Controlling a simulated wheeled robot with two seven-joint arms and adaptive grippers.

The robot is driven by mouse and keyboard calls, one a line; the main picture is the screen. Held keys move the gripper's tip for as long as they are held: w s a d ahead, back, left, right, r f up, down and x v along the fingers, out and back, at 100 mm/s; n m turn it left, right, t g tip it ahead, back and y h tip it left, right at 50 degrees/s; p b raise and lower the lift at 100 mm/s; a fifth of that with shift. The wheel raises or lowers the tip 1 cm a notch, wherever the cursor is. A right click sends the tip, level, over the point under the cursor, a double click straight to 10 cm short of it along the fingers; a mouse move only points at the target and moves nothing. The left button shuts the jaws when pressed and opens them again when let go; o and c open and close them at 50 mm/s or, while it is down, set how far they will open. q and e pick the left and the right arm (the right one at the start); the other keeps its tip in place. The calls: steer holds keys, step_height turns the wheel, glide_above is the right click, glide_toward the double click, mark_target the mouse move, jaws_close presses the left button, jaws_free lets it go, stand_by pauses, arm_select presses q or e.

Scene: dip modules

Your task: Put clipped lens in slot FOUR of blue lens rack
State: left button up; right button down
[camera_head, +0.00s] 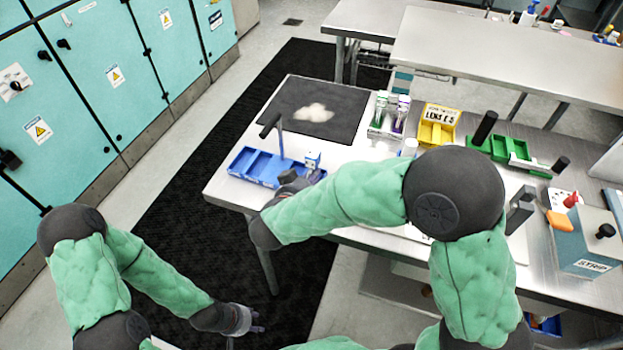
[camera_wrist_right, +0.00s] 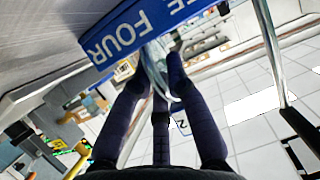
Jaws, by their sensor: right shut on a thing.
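The blue lens rack (camera_head: 243,163) lies at the table's near left edge, with several compartments. My right gripper (camera_head: 298,181) is low at the rack's right end, and my arm partly hides it. In the right wrist view its fingers (camera_wrist_right: 165,78) are shut on a clear, thin-edged lens (camera_wrist_right: 157,62). The lens is right beside the rack's blue label strip (camera_wrist_right: 128,38), where "FOUR" can be read. I cannot tell whether the lens is inside the slot or just in front of it. My left gripper (camera_head: 240,318) hangs low, away from the table; its finger opening is unclear.
A thin rod with a black handle (camera_head: 271,125) rises by the rack. A yellow bin (camera_head: 437,130), green rack (camera_head: 500,148) and bottle rack (camera_head: 385,122) stand further right.

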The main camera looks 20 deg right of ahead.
steer(key=shift+f, duration=0.15)
steer(key=c, duration=1.5)
jaws_free()
steer(key=shift+s+a+r, duration=0.1)
steer(key=shift+r, duration=0.15)
steer(key=p+v, duration=0.4)
steer(key=v, duration=0.6)
steer(key=shift+r, duration=0.15)
steer(key=shift+v, duration=0.75)
steer(key=shift+s, duration=0.1)
